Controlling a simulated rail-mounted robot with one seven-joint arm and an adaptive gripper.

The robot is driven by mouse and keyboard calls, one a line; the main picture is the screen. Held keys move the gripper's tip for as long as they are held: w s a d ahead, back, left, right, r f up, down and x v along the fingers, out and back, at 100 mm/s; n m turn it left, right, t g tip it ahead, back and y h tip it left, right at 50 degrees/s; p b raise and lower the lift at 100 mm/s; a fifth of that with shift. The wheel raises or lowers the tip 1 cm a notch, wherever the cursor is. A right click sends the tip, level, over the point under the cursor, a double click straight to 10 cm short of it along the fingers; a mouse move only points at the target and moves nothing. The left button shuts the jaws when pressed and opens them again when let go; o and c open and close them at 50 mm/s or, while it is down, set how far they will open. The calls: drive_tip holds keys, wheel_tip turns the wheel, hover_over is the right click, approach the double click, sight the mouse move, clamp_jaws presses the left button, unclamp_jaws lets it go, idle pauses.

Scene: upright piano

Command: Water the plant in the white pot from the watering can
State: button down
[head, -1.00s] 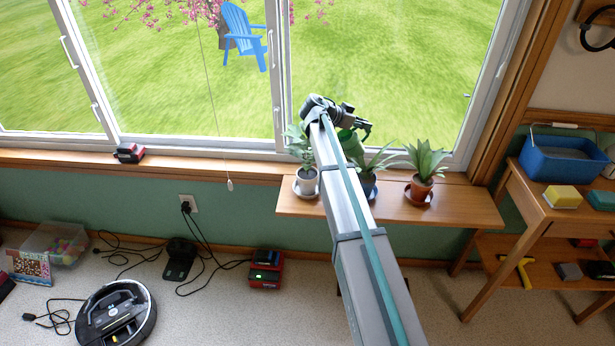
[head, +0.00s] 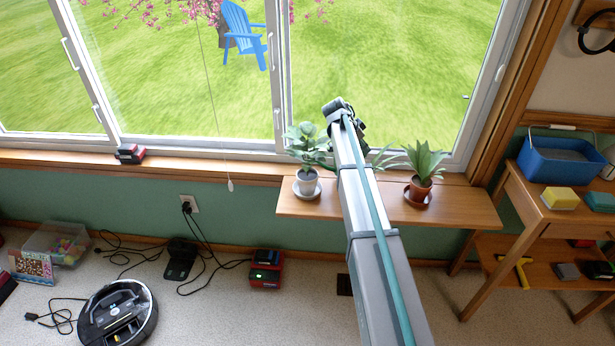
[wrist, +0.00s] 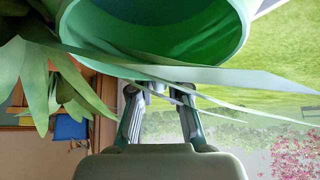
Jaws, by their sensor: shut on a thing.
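The white pot (head: 307,181) stands on a saucer at the left end of the wooden shelf, with its leafy plant (head: 303,140) upright above it. In the wrist view, the green watering can (wrist: 150,50) fills the top, its open rim facing the camera. My gripper (wrist: 160,92) is shut at the can, with long thin leaves crossing in front; the exact grip point is partly hidden. In the head view my gripper (head: 360,125) is above the shelf, right of the white pot's plant, mostly behind my arm. The can is largely hidden there, and I cannot make out its spout or any water.
A terracotta pot (head: 419,191) with a spiky plant stands right of my arm. Another plant (head: 381,160) between is mostly hidden by my arm. The window is close behind. The shelf's right end (head: 470,208) is bare. A side table holds a blue tub (head: 560,160).

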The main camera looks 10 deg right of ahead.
drive_tip(key=shift+f, duration=0.35)
drive_tip(key=shift+r, duration=0.1)
drive_tip(key=shift+w+d+r+p, duration=0.25)
drive_tip(key=shift+d+r+p, duration=0.15)
drive_tip(key=shift+d+r, duration=0.4)
drive_tip(key=shift+w+d+r+p, duration=0.2)
drive_tip(key=shift+d+r+p, duration=0.15)
drive_tip(key=shift+d+r, duration=0.5)
drive_tip(key=shift+w+d+r+p, duration=0.25)
drive_tip(key=shift+d+r+p, duration=0.15)
drive_tip(key=shift+d+r, duration=0.4)
